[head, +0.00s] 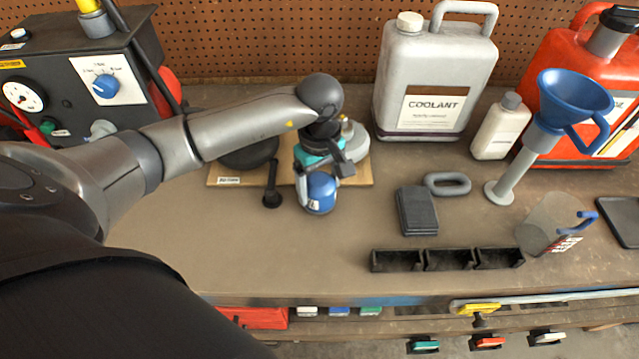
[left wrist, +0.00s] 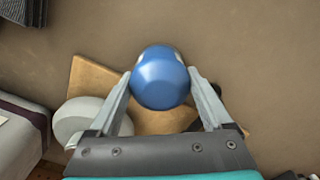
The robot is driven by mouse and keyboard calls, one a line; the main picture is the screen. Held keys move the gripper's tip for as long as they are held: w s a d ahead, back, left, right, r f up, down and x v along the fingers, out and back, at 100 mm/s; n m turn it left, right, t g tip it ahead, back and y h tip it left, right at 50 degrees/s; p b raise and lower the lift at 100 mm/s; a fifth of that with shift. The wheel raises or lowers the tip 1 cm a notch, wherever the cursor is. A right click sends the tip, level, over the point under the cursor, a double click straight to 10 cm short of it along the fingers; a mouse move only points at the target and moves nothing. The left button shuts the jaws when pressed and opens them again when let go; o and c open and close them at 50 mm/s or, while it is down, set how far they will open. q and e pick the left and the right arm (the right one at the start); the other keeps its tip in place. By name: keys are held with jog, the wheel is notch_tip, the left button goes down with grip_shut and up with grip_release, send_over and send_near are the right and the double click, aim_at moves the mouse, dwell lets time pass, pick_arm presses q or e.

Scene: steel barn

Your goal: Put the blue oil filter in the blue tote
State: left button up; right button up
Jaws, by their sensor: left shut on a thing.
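The blue oil filter (head: 319,194) is a short blue cylinder with a white label, at the front edge of a wooden board on the bench. My left gripper (head: 318,176) is shut on it from above. In the left wrist view the filter (left wrist: 160,82) sits between the two fingertips, one on each side. I cannot tell whether the filter touches the bench or is slightly raised. I do not see a blue tote in either view. My right gripper is not in view.
The wooden board (head: 226,179) also bears a white round object (head: 355,139) and a dark round one (head: 250,152). A coolant jug (head: 432,75), blue funnel (head: 575,97), clear jug (head: 549,225) and black three-part tray (head: 447,260) stand to the right. The bench front left of the tray is clear.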

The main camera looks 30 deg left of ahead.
pick_arm(q)
jog(key=shift+f, duration=0.2)
jog(key=o, duration=1.4)
jog(key=shift+r, duration=0.1)
jog(key=shift+o, duration=0.8)
